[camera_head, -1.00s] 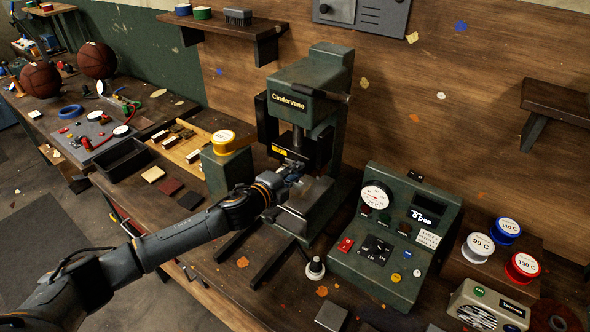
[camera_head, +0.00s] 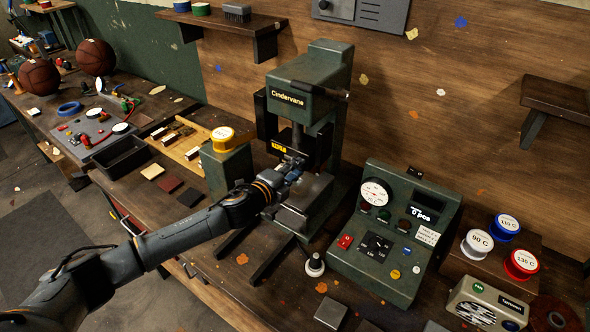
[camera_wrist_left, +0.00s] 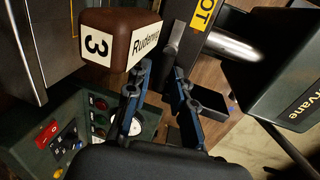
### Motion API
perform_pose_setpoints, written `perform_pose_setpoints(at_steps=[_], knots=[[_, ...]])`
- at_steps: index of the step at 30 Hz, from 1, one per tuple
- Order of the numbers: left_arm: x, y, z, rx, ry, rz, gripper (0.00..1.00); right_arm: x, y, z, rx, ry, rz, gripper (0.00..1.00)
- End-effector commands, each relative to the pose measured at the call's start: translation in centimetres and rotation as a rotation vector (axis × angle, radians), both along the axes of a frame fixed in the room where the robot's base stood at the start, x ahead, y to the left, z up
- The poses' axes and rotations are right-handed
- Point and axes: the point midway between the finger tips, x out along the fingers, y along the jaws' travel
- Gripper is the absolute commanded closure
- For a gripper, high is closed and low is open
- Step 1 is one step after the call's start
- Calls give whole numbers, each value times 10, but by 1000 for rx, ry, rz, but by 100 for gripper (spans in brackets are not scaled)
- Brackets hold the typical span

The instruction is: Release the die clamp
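The green Cindervane press (camera_head: 308,92) stands in the middle of the head view. My left gripper (camera_head: 294,170) reaches into its front, below the black head with the yellow HOT label (camera_head: 279,147). In the left wrist view, my left gripper's blue fingers (camera_wrist_left: 161,72) stand apart, with a visible gap between them. A metal bar (camera_wrist_left: 178,35) lies just beyond the fingertips; I cannot tell whether they touch it. A brown block marked 3 (camera_wrist_left: 118,38) is close beside the left finger. I cannot make out which part is the die clamp. My right gripper is not in view.
A green control box (camera_head: 375,250) with gauge and buttons stands right of the press. A wooden tray (camera_head: 188,145) lies further left. More spools (camera_head: 477,243) stand at the right.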

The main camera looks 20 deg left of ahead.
Motion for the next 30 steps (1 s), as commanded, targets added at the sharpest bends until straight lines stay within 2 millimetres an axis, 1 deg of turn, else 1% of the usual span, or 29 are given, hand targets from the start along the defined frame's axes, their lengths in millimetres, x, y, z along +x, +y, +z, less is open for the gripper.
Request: perform_pose_setpoints(at_steps=[4, 8, 15, 18, 21, 24, 30], knots=[[-4, 2, 1, -1, 0, 0, 77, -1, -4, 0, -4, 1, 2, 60], [-21, 8, 4, 0, 1, -1, 77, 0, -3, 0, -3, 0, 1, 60], [-69, 26, 13, 2, 2, 0, 77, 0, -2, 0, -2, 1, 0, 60], [-87, 31, 17, 2, 3, -2, 77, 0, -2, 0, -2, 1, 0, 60], [-99, 36, 19, 1, 3, 0, 77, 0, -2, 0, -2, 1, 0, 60], [-107, 39, 22, 1, 2, 1, 77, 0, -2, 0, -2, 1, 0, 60], [-111, 40, 23, 0, 0, 0, 77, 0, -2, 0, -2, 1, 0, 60]])
